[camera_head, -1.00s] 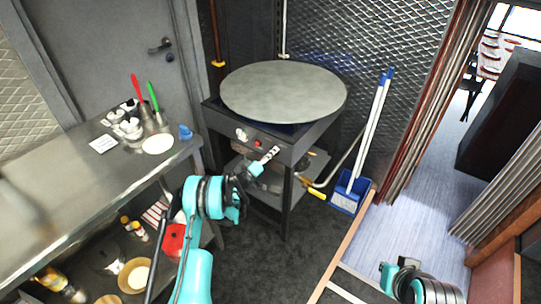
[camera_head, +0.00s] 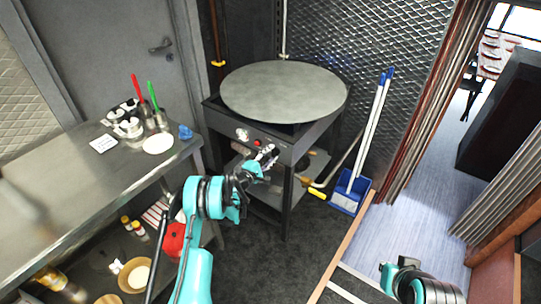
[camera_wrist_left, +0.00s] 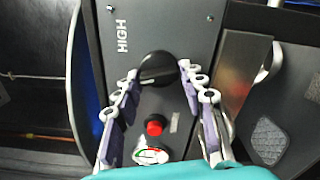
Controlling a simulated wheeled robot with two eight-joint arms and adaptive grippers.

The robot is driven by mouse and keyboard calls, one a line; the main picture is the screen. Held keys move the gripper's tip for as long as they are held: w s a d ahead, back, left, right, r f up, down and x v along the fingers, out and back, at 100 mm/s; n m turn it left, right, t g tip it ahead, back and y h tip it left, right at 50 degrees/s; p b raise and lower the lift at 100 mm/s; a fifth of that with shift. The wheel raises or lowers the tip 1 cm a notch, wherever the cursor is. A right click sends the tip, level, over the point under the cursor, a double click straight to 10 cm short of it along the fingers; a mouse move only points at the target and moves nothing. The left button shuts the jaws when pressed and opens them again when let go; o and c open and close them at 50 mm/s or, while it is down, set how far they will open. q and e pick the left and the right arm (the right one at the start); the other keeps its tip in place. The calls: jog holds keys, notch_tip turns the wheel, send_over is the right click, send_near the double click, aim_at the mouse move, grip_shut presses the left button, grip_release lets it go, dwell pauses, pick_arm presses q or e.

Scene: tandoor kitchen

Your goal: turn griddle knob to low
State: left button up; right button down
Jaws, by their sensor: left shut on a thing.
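The griddle has a large round grey plate (camera_head: 284,91) on a dark stand, with controls on its front panel. In the left wrist view, the black griddle knob (camera_wrist_left: 158,69) sits between the fingertips of my left gripper (camera_wrist_left: 159,74). The gripper is shut on it, one finger on each side. A white HIGH label (camera_wrist_left: 122,36) is on the panel near the knob. In the head view, my left gripper (camera_head: 267,157) is at the right part of the front panel and hides the knob. My right arm shows at the bottom right, but its gripper is not visible.
A red button (camera_wrist_left: 154,126) and a gauge (camera_wrist_left: 151,156) are beside the knob. A steel counter (camera_head: 60,190) with cups and utensils stands left. A blue dustpan (camera_head: 350,191) and pole lean right of the griddle. Dark floor lies in front.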

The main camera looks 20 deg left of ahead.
pick_arm(q)
jog(key=shift+f+n, duration=0.1)
jog(key=shift+n, duration=1.6)
jog(key=o, duration=1.1)
jog(key=shift+s, duration=0.1)
jog(key=v, duration=0.7)
jog(key=shift+s, duration=0.2)
